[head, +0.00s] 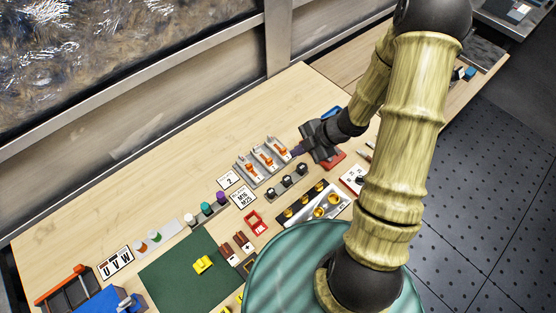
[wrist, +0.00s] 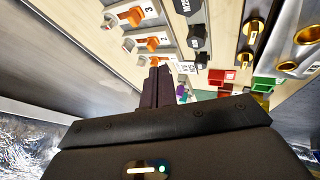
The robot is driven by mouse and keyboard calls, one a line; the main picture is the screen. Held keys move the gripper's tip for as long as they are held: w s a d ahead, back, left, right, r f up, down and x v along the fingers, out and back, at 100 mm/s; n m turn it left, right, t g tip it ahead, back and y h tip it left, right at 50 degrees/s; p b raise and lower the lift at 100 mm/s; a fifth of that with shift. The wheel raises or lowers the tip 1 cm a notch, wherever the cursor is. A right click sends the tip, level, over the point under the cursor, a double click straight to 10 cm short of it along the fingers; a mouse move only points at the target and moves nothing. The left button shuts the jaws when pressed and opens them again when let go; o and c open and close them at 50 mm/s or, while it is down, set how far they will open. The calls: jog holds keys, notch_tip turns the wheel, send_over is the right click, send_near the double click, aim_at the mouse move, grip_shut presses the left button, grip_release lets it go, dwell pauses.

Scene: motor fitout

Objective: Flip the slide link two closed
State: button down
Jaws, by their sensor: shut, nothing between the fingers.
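Three grey slide links with orange levers stand in a row on the bench. Link two, marked 2, is the middle one, with its orange lever (head: 264,158); its lever also shows in the wrist view (wrist: 148,42). I cannot tell whether that lever is open or closed. The link marked 3 (wrist: 130,15) is at one end, and the third link (wrist: 140,60) is at the other. My gripper (head: 298,151) is shut and empty, just right of the row in the head view. Its dark fingers (wrist: 158,72) show in the wrist view, apparently clear of the levers.
Black terminals (head: 286,180) stand beside the links. A tray with brass pieces (head: 331,203), a red frame (head: 254,222) and a green mat (head: 180,278) lie nearer the front. A window wall runs behind the bench. The bench behind the links is clear.

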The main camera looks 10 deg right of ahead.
aim_at(271, 159)
jog(key=b+x, duration=0.1)
jog(key=x, duration=0.9)
dwell(0.3)
jog(key=shift+w+a, duration=0.25)
jog(key=shift+a, duration=0.05)
jog(key=shift+w+a, duration=0.7)
jog(key=shift+w, duration=0.4)
jog(key=shift+w+d+r, duration=0.1)
jog(key=shift+w, duration=0.05)
jog(key=shift+d+r, duration=0.15)
